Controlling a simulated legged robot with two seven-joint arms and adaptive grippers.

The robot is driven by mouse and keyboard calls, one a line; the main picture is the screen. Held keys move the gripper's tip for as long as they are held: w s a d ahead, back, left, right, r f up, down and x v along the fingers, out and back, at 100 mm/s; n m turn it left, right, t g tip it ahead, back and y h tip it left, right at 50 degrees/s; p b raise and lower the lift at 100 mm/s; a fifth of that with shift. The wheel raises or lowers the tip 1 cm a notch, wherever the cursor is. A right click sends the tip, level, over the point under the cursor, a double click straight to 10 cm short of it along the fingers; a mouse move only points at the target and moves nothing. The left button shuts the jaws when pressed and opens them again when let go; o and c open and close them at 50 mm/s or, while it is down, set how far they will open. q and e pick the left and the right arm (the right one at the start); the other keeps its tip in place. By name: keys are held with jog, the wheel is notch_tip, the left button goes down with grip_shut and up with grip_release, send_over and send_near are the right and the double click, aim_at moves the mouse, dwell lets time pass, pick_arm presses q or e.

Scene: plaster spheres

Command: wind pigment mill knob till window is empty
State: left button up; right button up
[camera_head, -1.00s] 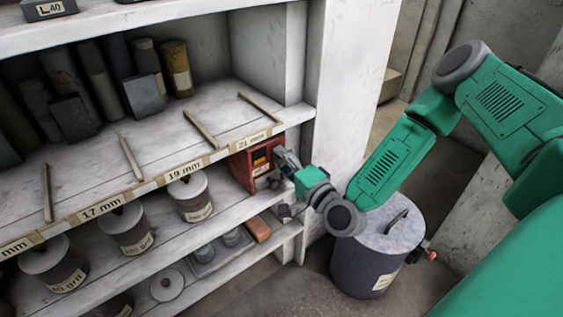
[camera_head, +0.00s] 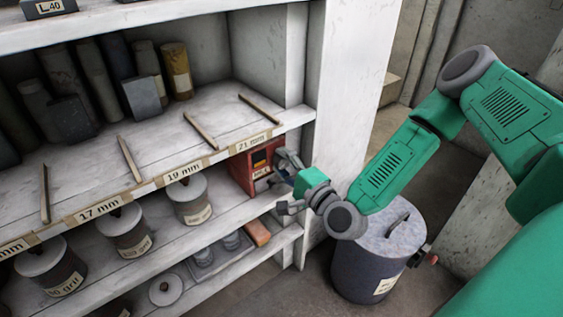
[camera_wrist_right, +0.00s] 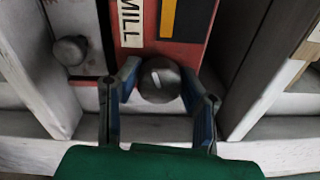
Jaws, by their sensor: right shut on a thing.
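The red pigment mill (camera_head: 241,172) stands on the middle shelf at its right end. Its window (camera_head: 262,157) is dark above with an orange-yellow band below. In the right wrist view the window (camera_wrist_right: 190,17) shows a yellow strip beside a dark area, next to the MILL label (camera_wrist_right: 130,22). The dark round knob (camera_wrist_right: 158,84) carries a white mark. My right gripper (camera_wrist_right: 160,74) is shut on the knob, one blue-grey finger on each side. In the head view the gripper (camera_head: 277,168) is at the mill's front, and the knob is hidden there. My left gripper is out of view.
Lidded grit pots (camera_head: 190,201) stand left of the mill on the same shelf. The 21 mm shelf edge (camera_head: 225,153) runs just above it. A white upright (camera_head: 340,100) is close on the right. A grey lidded bin (camera_head: 370,262) stands on the floor below my arm.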

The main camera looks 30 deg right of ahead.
jog(key=o, duration=1.2)
jog(key=shift+d+f, duration=0.15)
jog(key=shift+d, duration=0.2)
jog(key=shift+c, duration=0.2)
jog(key=shift+s, duration=0.1)
jog(key=shift+s, duration=0.3)
jog(key=s, duration=1.1)
jog(key=shift+s+d+f, duration=0.15)
jog(key=shift+d+f, duration=0.15)
jog(key=shift+d, duration=0.05)
